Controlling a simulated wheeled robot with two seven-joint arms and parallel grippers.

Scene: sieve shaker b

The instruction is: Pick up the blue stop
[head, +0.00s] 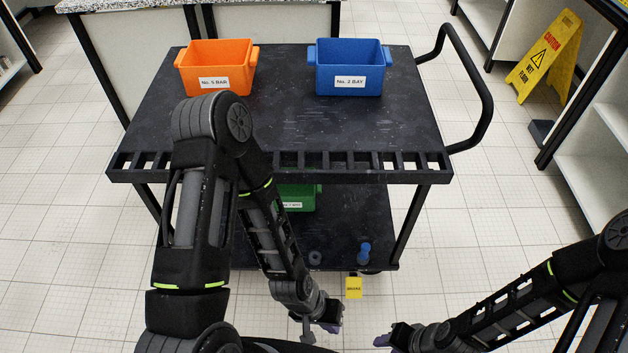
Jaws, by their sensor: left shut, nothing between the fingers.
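The blue stop (364,252) is a small blue piece standing on the lower shelf of the black cart, near its front right. My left gripper (322,330) is low in front of the cart, nearer to me than the stop and to its left. It is shut and empty, apart from the stop. My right gripper (386,340) is at the bottom of the picture, also in front of the cart and away from the stop. Its fingers are too small and dark to tell whether they are open.
The black cart (280,120) carries an orange bin (216,68) and a blue bin (348,68) on top. A green bin (306,194), partly hidden, and a small grey ring (315,257) are on the lower shelf. A yellow tag (354,288) hangs at the front. A wet-floor sign (545,58) stands right.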

